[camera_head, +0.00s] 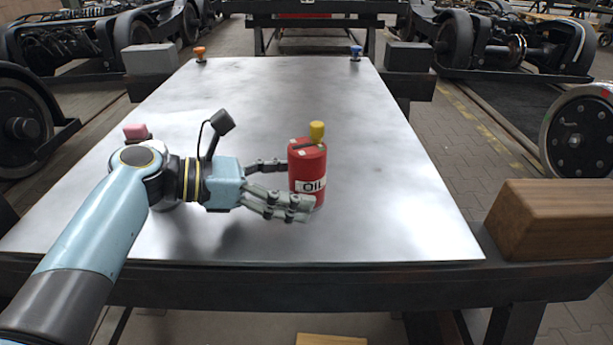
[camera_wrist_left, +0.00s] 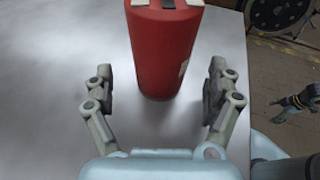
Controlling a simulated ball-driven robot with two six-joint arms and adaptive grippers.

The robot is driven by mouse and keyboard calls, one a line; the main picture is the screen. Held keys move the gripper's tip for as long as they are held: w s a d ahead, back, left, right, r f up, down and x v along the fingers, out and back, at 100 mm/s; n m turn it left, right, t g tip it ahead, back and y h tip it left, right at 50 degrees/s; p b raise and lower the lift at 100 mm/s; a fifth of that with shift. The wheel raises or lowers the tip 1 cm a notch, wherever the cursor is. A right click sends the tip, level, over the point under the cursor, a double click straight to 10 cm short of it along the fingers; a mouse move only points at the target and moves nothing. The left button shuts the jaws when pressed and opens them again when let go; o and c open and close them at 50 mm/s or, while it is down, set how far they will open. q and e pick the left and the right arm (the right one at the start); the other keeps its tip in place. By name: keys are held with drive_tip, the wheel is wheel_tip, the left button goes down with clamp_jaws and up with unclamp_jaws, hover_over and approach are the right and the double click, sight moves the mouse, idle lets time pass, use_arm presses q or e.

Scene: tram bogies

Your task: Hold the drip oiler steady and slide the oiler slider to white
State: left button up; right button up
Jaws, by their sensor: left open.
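The drip oiler (camera_head: 306,168) is a red can with a white OIL label, upright on the metal table. A dark slot and small white marks show on the top. My left gripper (camera_head: 297,184) is open, with its fingers on either side of the can's lower body. In the left wrist view the can (camera_wrist_left: 163,52) stands between the spread fingers, with gaps on both sides. What looks like my right gripper (camera_wrist_left: 300,102) shows small at the right edge, away from the can.
The metal table top (camera_head: 230,100) is mostly bare. An orange knob (camera_head: 199,54) and a blue knob (camera_head: 356,52) stand at its far corners, and a pink block (camera_head: 137,132) at the left. A wooden block (camera_head: 552,222) is beyond the right edge.

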use_arm(q)
drive_tip(key=shift+x, duration=0.9)
drive_tip(key=c, duration=1.1)
